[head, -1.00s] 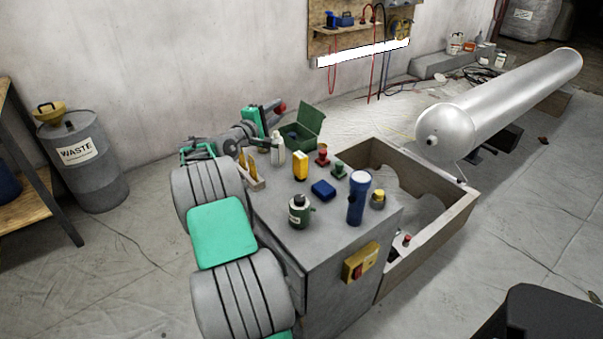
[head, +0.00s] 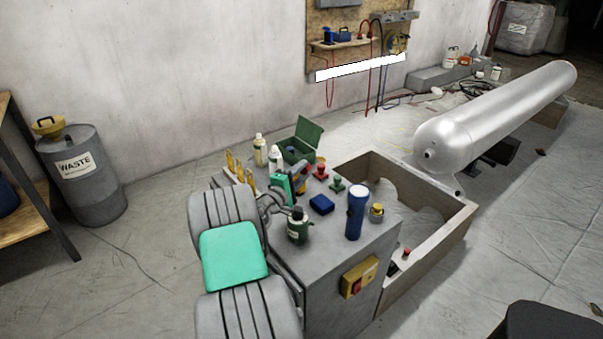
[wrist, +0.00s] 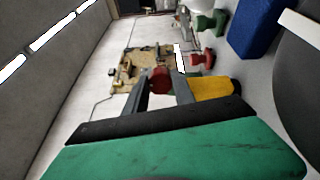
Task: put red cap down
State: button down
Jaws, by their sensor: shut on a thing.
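The red cap (wrist: 160,80) is dark red and sits between my two grey fingertips in the wrist view. My gripper (wrist: 160,88) is shut on it. In the head view my gripper (head: 299,173) is over the middle of the grey cabinet top, in front of the green box, partly covering the yellow block. I cannot make out the cap clearly there. In the wrist view the yellow block (wrist: 213,88) is close beside the right finger, and a red valve-like piece (wrist: 202,58) stands just beyond it.
The grey cabinet (head: 345,265) also holds an open green box (head: 306,142), a blue block (head: 321,204), a blue cylinder (head: 356,212), a dark green bottle (head: 298,226) and pale bottles (head: 275,158). A wooden-walled bin (head: 440,232) adjoins its right side.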

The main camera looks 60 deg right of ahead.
jog(key=shift+f+b, duration=0.6)
jog(key=shift+f, duration=0.1)
